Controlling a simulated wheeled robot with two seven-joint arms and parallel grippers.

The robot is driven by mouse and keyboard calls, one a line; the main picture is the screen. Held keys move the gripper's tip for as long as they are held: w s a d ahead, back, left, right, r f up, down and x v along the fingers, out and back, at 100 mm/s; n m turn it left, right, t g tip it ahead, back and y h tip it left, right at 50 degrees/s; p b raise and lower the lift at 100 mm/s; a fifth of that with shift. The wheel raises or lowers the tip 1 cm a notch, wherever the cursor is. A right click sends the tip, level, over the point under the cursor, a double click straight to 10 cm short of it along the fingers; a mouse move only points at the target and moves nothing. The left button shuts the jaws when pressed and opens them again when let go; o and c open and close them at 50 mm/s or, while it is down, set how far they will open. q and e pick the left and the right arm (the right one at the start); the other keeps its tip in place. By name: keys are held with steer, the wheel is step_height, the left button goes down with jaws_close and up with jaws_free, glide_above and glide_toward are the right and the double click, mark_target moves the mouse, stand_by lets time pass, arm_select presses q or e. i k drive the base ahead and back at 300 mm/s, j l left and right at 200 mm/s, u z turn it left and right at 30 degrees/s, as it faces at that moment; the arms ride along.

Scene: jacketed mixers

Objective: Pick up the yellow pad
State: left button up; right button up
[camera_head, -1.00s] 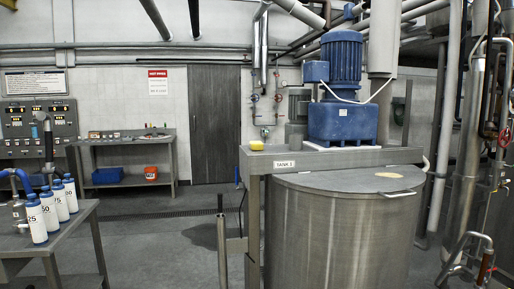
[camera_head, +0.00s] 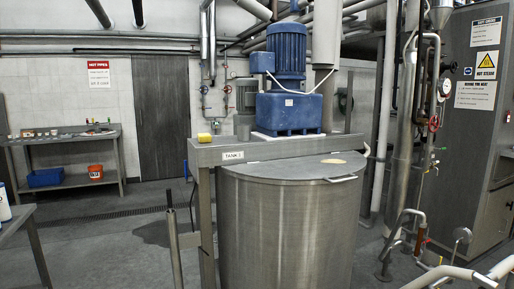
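The small yellow pad (camera_head: 205,138) lies on the left end of the grey metal beam (camera_head: 225,152) above the mixing tank (camera_head: 285,220). It sits a little above and left of the "TANK 1" label (camera_head: 233,155). Nothing touches it from above. Neither of my grippers shows in the head view.
A blue motor (camera_head: 288,85) stands on the beam right of the pad. An upright post (camera_head: 174,245) stands left of the tank. Pipes with valves and a control cabinet (camera_head: 480,120) are at right. A workbench (camera_head: 65,140) is at the back left.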

mark_target(203, 138)
steer(key=i+j+z, duration=0.15)
steer(key=i, duration=0.35)
steer(key=i+j+z, duration=0.15)
steer(key=i, duration=0.4)
steer(key=i+j+z, duration=0.15)
steer(key=i, duration=0.35)
